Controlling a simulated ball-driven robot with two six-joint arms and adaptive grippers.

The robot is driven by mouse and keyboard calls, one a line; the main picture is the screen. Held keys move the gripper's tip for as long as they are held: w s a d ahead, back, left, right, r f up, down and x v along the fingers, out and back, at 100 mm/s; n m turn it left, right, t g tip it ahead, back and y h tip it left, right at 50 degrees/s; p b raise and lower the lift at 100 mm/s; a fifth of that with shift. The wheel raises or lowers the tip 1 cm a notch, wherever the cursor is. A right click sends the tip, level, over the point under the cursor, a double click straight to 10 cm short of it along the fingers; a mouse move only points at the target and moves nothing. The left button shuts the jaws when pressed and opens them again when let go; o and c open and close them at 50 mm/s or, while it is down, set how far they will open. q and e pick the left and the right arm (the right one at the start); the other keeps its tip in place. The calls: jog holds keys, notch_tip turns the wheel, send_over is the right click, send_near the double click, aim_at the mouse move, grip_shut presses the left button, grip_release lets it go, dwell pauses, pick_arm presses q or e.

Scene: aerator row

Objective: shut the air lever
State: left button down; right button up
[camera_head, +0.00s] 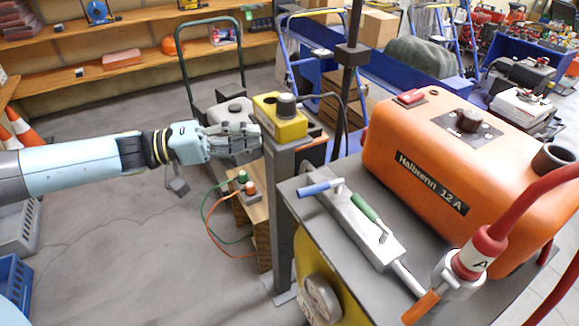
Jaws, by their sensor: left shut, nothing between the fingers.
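A grey bar (345,222) on the grey cabinet top carries a blue-handled lever (320,187) and a green-handled lever (369,212). The blue handle lies across the bar and the green one slants along it. An orange lever (421,307) sits at the valve fitting below the red hose marked "A". I cannot tell which of these is the air lever. My left gripper (257,138) is shut and empty, left of the grey post below the yellow box, apart from all the levers. My right gripper is out of view.
The yellow box (279,119) with a grey knob tops a grey post (280,215), between my left gripper and the cabinet (330,255). An orange "Halbrenn 12 A" machine (480,150) stands on the cabinet. A red hose (530,205) rises at right. Open floor (120,235) lies at left.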

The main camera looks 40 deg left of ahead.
aim_at(321, 187)
pick_arm(q)
jog(key=s+f+g, duration=0.1)
jog(key=s+f, duration=0.2)
jog(key=shift+y, duration=0.4)
jog(key=x, duration=0.9)
jog(key=shift+s+d+f+p, duration=0.1)
jog(key=shift+d+f+p, duration=0.05)
jog(key=shift+p, duration=0.25)
jog(key=d, duration=0.1)
jog(key=s+d, duration=0.1)
jog(key=shift+s+d+f+p, duration=0.25)
jog(key=shift+d+f+p, duration=0.1)
jog(key=shift+f+p, duration=0.05)
jog(key=shift+s+d, duration=0.2)
jog(key=shift+d, duration=0.05)
jog(key=shift+d+f, duration=0.1)
jog(key=shift+f, duration=0.05)
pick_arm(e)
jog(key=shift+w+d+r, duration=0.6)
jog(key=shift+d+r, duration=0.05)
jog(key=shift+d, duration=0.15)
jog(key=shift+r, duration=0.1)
